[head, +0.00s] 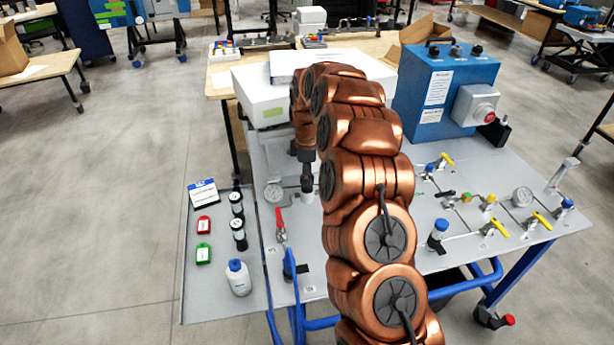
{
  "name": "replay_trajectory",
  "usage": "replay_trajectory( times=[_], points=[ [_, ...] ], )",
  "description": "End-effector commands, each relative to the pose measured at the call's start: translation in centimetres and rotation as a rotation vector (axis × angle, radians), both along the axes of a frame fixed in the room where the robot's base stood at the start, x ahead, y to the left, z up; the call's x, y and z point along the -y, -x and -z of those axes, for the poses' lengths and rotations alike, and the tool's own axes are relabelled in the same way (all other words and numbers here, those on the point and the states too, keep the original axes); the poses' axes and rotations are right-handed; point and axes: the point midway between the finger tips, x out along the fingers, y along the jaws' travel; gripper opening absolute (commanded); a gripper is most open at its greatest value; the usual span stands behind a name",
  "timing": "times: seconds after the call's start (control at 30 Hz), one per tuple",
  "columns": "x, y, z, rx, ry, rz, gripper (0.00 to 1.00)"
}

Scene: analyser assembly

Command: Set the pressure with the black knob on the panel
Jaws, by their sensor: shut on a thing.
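The gauge's face is too small to read. My copper arm covers the middle of the panel and whatever lies behind it.
A red-handled valve (280,222) stands just below the gripper. A side tray (190,285) at left holds a white bottle (238,277), red and green tags and small dark cylinders. A white box (258,108) and a blue box (440,85) stand behind.

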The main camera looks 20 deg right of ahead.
Motion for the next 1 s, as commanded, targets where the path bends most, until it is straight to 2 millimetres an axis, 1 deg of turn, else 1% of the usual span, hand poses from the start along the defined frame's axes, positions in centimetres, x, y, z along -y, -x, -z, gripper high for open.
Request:
replay_trajectory(
  times=[0.03,0.27,1.0],
  points=[
    [-0.01,-0.06,0.26,0.002,0.000,0.021,0.08],
    [-0.03,-0.10,0.39,0.003,0.001,0.181,0.08],
    [0.06,-0.16,0.24,0.004,-0.001,0.884,0.08]
  ],
)
